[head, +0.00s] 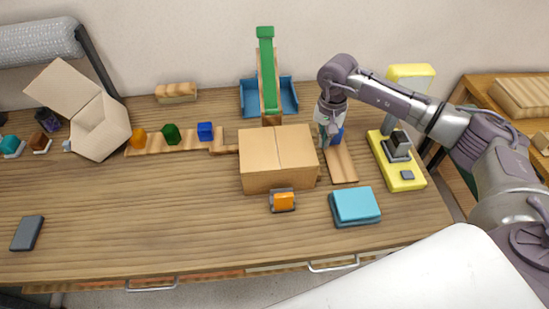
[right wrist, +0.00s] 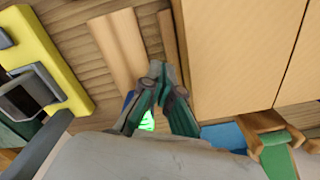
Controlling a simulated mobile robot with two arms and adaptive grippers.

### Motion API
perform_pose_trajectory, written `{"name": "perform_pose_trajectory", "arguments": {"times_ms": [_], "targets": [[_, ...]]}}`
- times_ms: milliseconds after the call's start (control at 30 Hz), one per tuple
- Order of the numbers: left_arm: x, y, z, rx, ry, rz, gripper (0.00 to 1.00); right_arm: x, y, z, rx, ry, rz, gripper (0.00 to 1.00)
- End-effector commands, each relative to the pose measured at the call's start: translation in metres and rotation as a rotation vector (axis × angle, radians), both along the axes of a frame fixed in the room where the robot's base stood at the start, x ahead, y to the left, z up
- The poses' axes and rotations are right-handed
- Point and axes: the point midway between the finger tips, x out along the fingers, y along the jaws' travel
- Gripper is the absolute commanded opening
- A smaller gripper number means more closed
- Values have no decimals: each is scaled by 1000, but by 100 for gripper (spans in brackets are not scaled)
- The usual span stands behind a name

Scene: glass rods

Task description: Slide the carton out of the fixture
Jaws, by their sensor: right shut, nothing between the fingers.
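A closed tan carton (head: 278,160) sits on the wooden table, right of centre. It also fills the upper right of the right wrist view (right wrist: 235,45). Narrow wooden strips beside it, one on the left (head: 222,146) and a board on the right (head: 341,163), may belong to the fixture; I cannot tell how they hold the carton. My right gripper (head: 325,142) is shut and empty, pointing down beside the carton's right side. In the right wrist view its fingertips (right wrist: 161,72) meet next to the carton, over the strips; contact is unclear. My left gripper is out of view.
A yellow machine (head: 404,178) stands right of the gripper. A blue pad (head: 354,206) and an orange block (head: 284,202) lie in front. A green ramp (head: 267,70) stands behind. Coloured blocks line a strip at left. The table's front left is mostly clear.

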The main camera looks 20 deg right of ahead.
Motion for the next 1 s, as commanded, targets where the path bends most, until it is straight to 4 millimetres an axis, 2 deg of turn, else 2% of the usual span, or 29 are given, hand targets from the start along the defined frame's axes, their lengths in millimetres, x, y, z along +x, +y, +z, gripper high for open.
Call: {"name": "perform_pose_trajectory", "arguments": {"times_ms": [633, 1000], "targets": [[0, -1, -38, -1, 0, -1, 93, 0, 0, -42, 1, -1, -1, 0], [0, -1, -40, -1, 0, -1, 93, 0, 0, -44, 1, -1, -1, 0]]}}
